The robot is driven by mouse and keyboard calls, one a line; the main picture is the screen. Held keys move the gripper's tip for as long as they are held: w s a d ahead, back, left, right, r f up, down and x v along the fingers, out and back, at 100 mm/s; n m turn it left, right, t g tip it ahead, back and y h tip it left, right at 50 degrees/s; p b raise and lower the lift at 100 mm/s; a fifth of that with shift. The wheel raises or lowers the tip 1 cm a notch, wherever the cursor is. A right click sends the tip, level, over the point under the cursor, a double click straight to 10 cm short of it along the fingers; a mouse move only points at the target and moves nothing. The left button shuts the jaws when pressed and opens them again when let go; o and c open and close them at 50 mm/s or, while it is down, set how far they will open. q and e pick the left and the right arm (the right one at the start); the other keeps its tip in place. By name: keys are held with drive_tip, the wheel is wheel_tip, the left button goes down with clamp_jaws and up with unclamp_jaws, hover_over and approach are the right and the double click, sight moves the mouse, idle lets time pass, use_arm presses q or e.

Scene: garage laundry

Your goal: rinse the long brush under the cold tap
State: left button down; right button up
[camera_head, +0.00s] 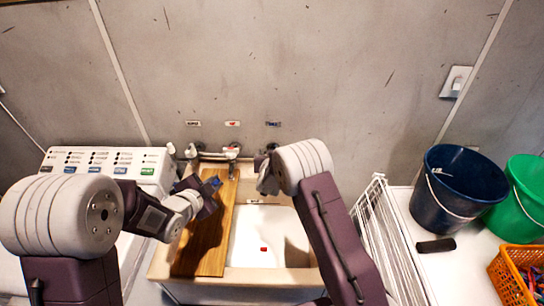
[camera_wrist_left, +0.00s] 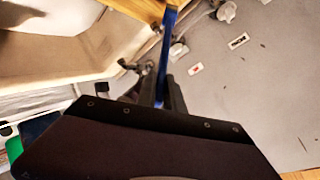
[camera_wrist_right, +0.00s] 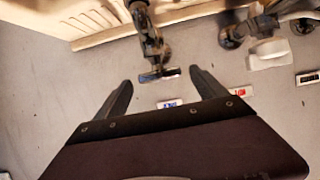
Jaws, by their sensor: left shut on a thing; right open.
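My left gripper (camera_head: 206,194) is shut on the blue long brush (camera_head: 214,182), held above the wooden board at the sink's left side. In the left wrist view the blue handle (camera_wrist_left: 163,62) stands between the closed fingers (camera_wrist_left: 170,92); I cannot make out the bristles. My right gripper (camera_wrist_right: 161,78) is open, its fingers either side of the tap (camera_wrist_right: 150,45) by the blue label (camera_wrist_right: 170,103); I cannot tell whether they touch it. In the head view my right arm mostly hides this gripper. The white sink (camera_head: 247,222) holds a small red thing (camera_head: 263,249).
The wooden board (camera_head: 212,240) covers the sink's left part. Other taps (camera_head: 232,152) line the wall. A white machine (camera_head: 105,160) stands left. On the right are a wire rack (camera_head: 378,235), a dark blue bucket (camera_head: 440,205), a green bucket (camera_head: 520,205) and an orange basket (camera_head: 510,280).

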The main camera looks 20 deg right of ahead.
use_arm(q)
drive_tip(key=shift+f+b, duration=0.95)
use_arm(e)
drive_tip(key=v, duration=1.2)
